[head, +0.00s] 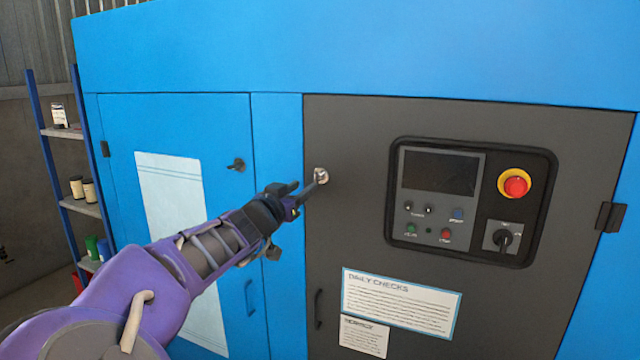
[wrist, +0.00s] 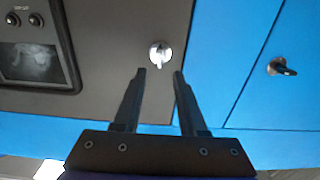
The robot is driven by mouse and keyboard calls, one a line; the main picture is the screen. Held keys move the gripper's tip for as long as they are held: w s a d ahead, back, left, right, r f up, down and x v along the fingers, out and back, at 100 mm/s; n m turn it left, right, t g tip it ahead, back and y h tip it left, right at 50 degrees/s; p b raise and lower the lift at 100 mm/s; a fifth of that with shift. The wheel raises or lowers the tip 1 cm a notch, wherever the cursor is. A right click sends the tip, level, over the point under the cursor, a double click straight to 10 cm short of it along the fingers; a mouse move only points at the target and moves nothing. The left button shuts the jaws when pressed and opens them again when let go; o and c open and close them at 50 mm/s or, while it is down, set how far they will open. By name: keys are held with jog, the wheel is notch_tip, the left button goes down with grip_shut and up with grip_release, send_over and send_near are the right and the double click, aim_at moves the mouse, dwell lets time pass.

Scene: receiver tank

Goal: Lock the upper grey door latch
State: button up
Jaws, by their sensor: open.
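The upper grey door latch (head: 321,175) is a small silver fitting near the upper left edge of the dark grey door (head: 350,135). My gripper (head: 312,187) is at the latch, its fingers pointing toward it from the lower left. In the wrist view the latch (wrist: 160,52) shows as a round silver plate with a small tab, just past the two fingertips and centred between them. My gripper (wrist: 159,74) is open, with nothing between the fingers. I cannot tell whether a fingertip touches the latch.
A black latch (head: 236,165) sits on the blue door to the left. A control panel (head: 470,200) with a red emergency button (head: 516,185) is right of the latch. A black handle (head: 318,308) and paper notices (head: 400,302) are lower on the grey door. Shelves (head: 70,175) stand far left.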

aim_at(314, 179)
jog(key=x, duration=0.6)
jog(key=shift+w+d, duration=0.1)
jog(key=shift+w, duration=0.2)
grip_shut()
